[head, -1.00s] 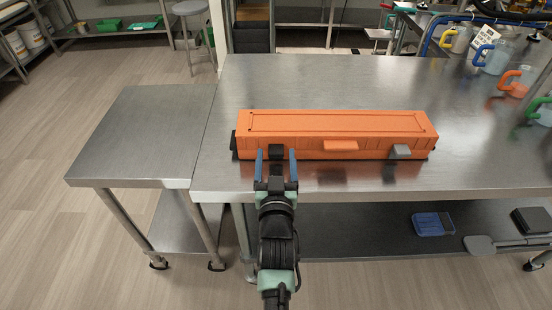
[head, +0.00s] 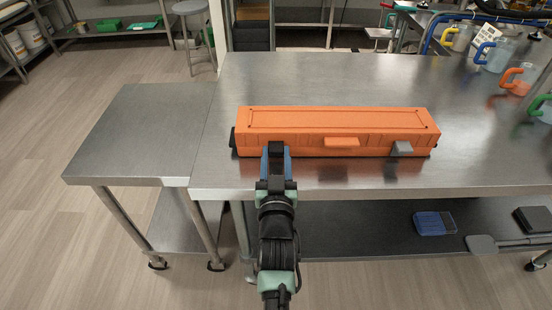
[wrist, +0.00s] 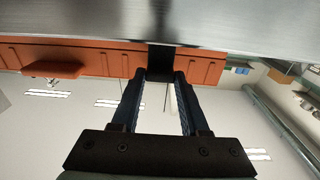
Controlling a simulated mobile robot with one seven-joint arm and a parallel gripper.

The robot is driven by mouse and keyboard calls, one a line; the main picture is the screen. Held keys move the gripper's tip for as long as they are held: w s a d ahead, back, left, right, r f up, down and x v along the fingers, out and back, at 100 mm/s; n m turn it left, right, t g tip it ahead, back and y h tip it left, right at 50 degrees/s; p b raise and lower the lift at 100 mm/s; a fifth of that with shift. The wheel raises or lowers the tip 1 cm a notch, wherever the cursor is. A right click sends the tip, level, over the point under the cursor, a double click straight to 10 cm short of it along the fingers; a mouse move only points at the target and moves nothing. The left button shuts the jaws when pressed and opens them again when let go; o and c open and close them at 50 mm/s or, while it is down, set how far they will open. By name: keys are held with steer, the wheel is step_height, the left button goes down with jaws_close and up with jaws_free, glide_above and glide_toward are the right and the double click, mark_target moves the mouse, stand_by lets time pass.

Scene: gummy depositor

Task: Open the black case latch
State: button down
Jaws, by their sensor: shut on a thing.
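A long orange case (head: 340,120) lies shut on the steel table, its front facing me. The black latch (head: 276,149) is on the left part of its front. The black latch also shows in the wrist view (wrist: 161,58), at the far end of the gap between my fingers. My gripper (head: 277,155) is shut on the black latch, with one blue finger on each side of it. The fingers hide part of the latch in the head view. A grey latch (head: 401,148) sits on the right part of the front.
An orange handle (head: 341,141) sticks out from the case front between the latches. The steel table (head: 480,130) is clear around the case. A lower side table (head: 140,130) stands empty at left. Jugs with coloured handles (head: 495,55) stand at the far right.

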steer(key=shift+s+f+t+b, duration=0.25)
steer(key=shift+f+t+b, duration=0.45)
steer(key=shift+b, duration=2.2)
steer(key=shift+s+f+t+b, duration=0.35)
steer(key=shift+t+b, duration=0.65)
steer(key=shift+b, duration=1.85)
steer(key=shift+t+b, duration=0.3)
steer(key=shift+b, duration=0.5)
steer(key=shift+r, duration=0.1)
steer(key=shift+c, duration=2)
jaws_free()
steer(key=v, duration=1.3)
